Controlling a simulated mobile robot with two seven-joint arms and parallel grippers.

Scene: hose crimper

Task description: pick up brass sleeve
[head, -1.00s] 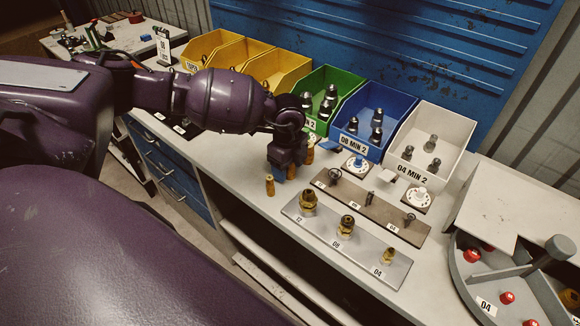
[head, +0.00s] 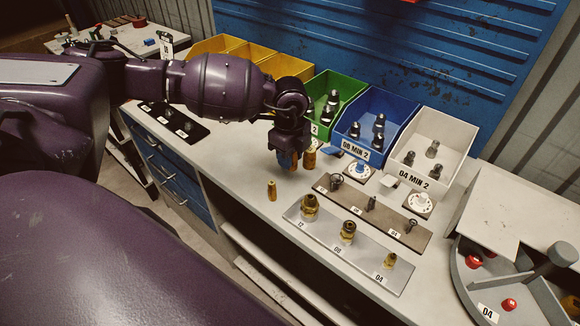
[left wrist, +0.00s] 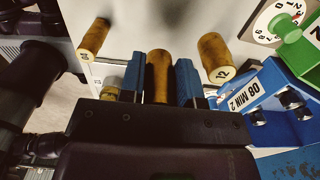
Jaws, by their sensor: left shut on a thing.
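My left gripper (head: 287,163) is shut on a brass sleeve, which shows between the two blue fingers in the left wrist view (left wrist: 159,75). In the head view the fingers mostly hide this sleeve, and it appears a little above the bench. A smaller brass sleeve (head: 272,190) stands on the bench in front of the gripper. A wider brass sleeve (head: 309,158), with 12 on its end in the left wrist view (left wrist: 215,57), stands just right of the gripper. My right gripper is not in view.
A grey plate (head: 373,273) with brass fittings marked 12, 08 and 04 lies to the right. A brown strip (head: 388,221) lies behind it. Green, blue (head: 389,105) and white (head: 452,130) bins stand at the back. The bench front left of the plate is clear.

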